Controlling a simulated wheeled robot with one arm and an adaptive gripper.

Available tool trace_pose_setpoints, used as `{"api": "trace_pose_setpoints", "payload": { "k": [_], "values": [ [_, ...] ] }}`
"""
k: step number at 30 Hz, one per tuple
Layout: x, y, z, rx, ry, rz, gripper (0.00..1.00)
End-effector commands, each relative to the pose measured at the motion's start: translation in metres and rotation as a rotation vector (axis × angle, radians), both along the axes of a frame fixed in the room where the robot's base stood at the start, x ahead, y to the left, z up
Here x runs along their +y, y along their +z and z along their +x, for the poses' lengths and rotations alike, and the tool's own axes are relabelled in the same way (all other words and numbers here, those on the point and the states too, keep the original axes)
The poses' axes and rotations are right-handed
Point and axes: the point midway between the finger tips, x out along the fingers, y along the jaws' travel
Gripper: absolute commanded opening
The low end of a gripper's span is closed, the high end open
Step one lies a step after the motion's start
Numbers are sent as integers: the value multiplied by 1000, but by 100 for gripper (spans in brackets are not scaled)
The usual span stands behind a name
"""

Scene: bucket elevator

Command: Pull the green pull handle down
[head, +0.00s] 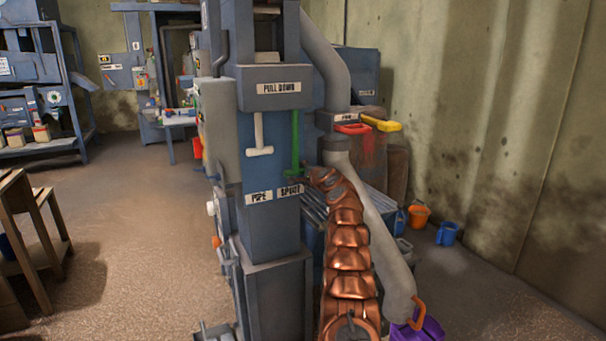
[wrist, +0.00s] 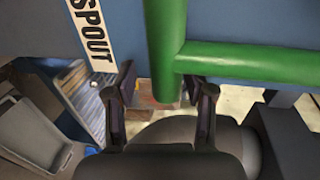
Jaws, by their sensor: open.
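The green pull handle (head: 295,140) hangs below the box marked "PULL DOWN" (head: 283,88), on the right. It is a T shape with its crossbar at the bottom. In the wrist view the crossbar (wrist: 166,45) runs down the picture and the stem (wrist: 255,60) goes off to the right. My gripper (wrist: 160,95) is open, with one finger on each side of the crossbar's near end. I cannot tell whether either finger touches it. In the head view my arm's end is just right of the crossbar, and the fingers are hard to make out.
A white T handle (head: 259,135) hangs left of the green one. Below are the "PIPE" (head: 259,197) and "SPOUT" (head: 290,190) labels. A grey pipe (head: 372,225) slopes down on the right to a purple bucket (head: 420,329). Red (head: 353,129) and yellow (head: 381,122) handles stand behind.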

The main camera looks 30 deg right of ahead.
Motion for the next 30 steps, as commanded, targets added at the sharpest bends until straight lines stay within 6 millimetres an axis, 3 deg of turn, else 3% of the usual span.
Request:
{"api": "trace_pose_setpoints", "payload": {
  "k": [12,30],
  "values": [
    [1,6,-4,-2,-1,-5,54],
    [4,7,-27,-1,2,0,54]
  ]
}}
